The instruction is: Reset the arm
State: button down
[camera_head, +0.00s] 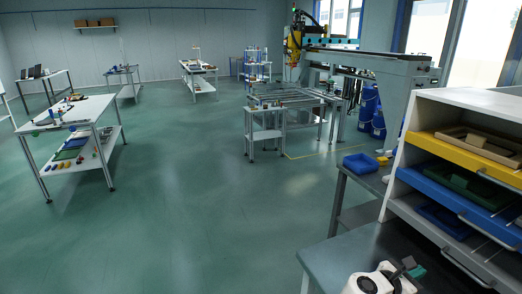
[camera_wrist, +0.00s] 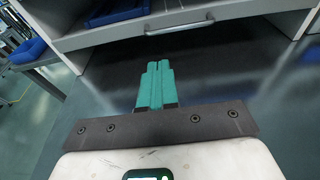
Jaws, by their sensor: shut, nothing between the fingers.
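My gripper (camera_wrist: 158,66) shows in the wrist view with its two teal fingers side by side, shut and empty. Its dark mounting plate and white wrist fill the bottom of that view. In the head view my gripper (camera_head: 415,271) is at the lower right, above the dark worktop (camera_head: 335,262) and in front of the drawer cabinet (camera_head: 398,212). The fingers point toward the cabinet's lower front. The white end of my arm shows at the bottom edge of the head view; the rest of the arm is out of view.
The cabinet has a yellow drawer (camera_head: 428,146) and a blue drawer (camera_head: 425,182) pulled out, with a silver handle (camera_wrist: 190,24) close ahead. A blue bin (camera_head: 360,163) stands on a side table. The green floor (camera_head: 200,225) to the left is open.

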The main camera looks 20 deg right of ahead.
jog(key=s+a+f+m+t+y, duration=0.1)
jog(key=s+a+f+m+y, duration=0.1)
jog(key=a+m, duration=0.2)
jog(key=s+a+f+m+t+y, duration=0.1)
jog(key=s+a+f+m+y, duration=0.1)
jog(key=a+m+y, duration=0.1)
jog(key=s+a+f+m+t+y, duration=0.1)
jog(key=s+a+f+m+y, duration=0.1)
jog(key=a+m, duration=0.3)
jog(key=shift+s+a+f+y, duration=0.25)
jog(key=shift+s+a+y, duration=0.1)
jog(key=shift+a+y, duration=0.35)
jog(key=s+a+r+m+t+y, duration=0.1)
jog(key=s+a+m+y, duration=0.25)
jog(key=a, duration=0.45)
jog(key=s+a+r+m+t+y, duration=0.1)
jog(key=s+a+m+y, duration=0.2)
jog(key=a, duration=0.4)
jog(key=s+d+f+g, duration=0.1)
jog(key=s+f+g, duration=0.3)
jog(key=s, duration=0.5)
notch_tip(320, 180, down, 2)
jog(key=shift+d+f+g, duration=0.15)
jog(key=shift+d+g, duration=0.15)
jog(key=shift+d, duration=0.1)
jog(key=shift+w+m+y, duration=0.1)
jog(key=shift+m+y, duration=0.15)
